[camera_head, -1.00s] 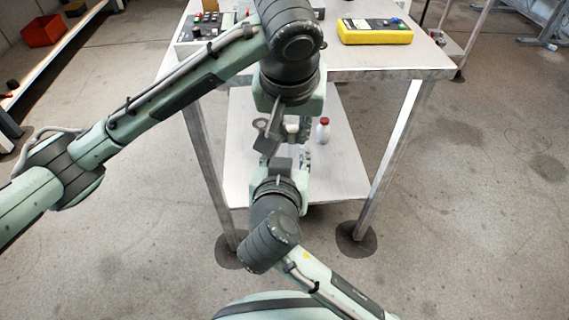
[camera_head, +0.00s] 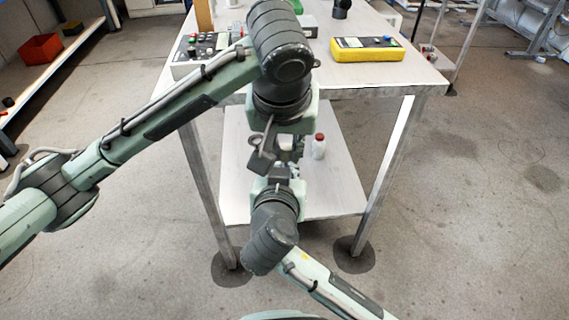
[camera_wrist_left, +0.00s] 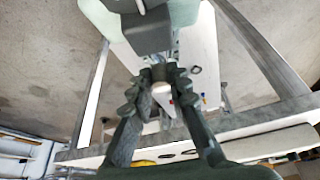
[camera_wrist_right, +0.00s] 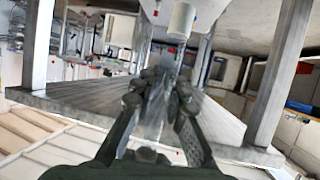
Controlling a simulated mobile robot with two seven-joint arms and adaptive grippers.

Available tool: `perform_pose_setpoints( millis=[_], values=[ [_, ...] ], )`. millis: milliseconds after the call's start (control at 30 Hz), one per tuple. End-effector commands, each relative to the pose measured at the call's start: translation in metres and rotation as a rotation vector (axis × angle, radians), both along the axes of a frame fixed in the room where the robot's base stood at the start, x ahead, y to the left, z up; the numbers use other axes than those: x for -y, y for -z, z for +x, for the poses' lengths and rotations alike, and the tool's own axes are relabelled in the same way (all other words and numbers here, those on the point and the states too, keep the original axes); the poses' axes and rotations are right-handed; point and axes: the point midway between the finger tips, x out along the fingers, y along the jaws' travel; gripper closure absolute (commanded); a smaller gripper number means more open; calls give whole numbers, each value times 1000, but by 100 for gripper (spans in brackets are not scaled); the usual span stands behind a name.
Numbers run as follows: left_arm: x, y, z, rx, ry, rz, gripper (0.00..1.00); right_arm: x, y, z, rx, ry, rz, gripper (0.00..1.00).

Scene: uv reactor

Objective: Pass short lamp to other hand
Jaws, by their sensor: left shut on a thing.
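The short lamp shows as a white end cap (camera_wrist_left: 160,88) between the fingers in the left wrist view. My left gripper (camera_head: 287,143) comes down from above and is shut on the lamp. My right gripper (camera_head: 277,170) points up from below, close under the left one. In the right wrist view, its fingers (camera_wrist_right: 167,82) stand on either side of a clear, glassy tube, which appears to be the lamp. I cannot tell whether they grip it. A white cylinder (camera_wrist_right: 182,20) shows above them. In the head view my grippers hide most of the lamp.
A table (camera_head: 425,78) stands just beyond my arms, with a lower shelf (camera_head: 345,195). A white bottle with a red cap (camera_head: 318,148) stands on that shelf. A yellow meter (camera_head: 367,50) and a control box (camera_head: 205,50) are on the tabletop.

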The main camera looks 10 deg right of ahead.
Motion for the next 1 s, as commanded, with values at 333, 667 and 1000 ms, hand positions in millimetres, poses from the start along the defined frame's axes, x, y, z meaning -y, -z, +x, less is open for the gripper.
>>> perform_pose_setpoints(
  millis=[333,667,1000],
  values=[
    [5,0,-2,0,9,-12,61,-6,-2,-1,5,-15,8,100],
    [3,-2,-1,2,6,-8,59,-4,-2,-1,3,-9,4,100],
    [-1,-48,-18,10,7,-6,59,-3,-1,0,2,-8,4,100]
  ],
)
